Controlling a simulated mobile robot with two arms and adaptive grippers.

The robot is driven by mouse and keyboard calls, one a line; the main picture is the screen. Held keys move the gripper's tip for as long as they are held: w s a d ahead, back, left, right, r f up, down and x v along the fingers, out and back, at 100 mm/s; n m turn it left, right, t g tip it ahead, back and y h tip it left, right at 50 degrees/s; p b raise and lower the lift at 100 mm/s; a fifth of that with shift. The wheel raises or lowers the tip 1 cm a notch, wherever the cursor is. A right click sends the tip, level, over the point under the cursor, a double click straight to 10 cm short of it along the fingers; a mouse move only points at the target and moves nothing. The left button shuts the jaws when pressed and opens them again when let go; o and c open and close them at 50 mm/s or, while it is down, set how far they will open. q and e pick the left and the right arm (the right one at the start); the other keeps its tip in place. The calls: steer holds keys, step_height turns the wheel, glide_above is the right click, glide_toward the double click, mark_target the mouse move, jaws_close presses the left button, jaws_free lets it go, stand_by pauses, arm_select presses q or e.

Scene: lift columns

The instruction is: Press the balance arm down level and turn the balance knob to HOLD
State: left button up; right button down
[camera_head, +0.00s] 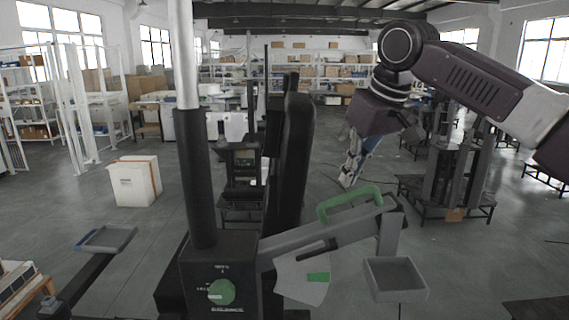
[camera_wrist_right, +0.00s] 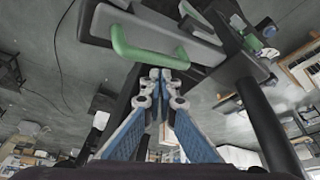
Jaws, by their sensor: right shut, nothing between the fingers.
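The grey balance arm (camera_head: 325,232) slopes up to the right from a dark box on the column. A green handle (camera_head: 350,203) stands on its upper side; the handle also shows in the wrist view (camera_wrist_right: 150,52). The round green balance knob (camera_head: 221,292) is on the box's front, its pale bar pointing left; the lettering is too small to read surely. My right gripper (camera_head: 347,182) is shut and empty, above and behind the handle in the head view. In the wrist view its closed fingertips (camera_wrist_right: 160,75) are close to the handle; contact is not clear. My left gripper is not in view.
A grey plate with a green mark (camera_head: 318,277) is below the arm. A small grey tray (camera_head: 395,262) hangs at its right end. Another tray (camera_head: 107,232) is at left. The upright column (camera_head: 196,180) stands left of the arm. A white box (camera_head: 135,183) is on the floor.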

mark_target(359, 193)
stand_by(0.4)
steer(key=shift+f, duration=0.2)
steer(key=shift+f+b, duration=0.35)
steer(key=shift+f, duration=0.15)
steer(key=shift+f, duration=0.15)
steer(key=shift+d+f+b, duration=0.25)
steer(key=shift+d+f, duration=0.25)
steer(key=shift+f, duration=0.25)
steer(key=shift+d+f+b, duration=0.2)
steer(key=shift+d+f, duration=0.25)
steer(key=shift+f, duration=0.35)
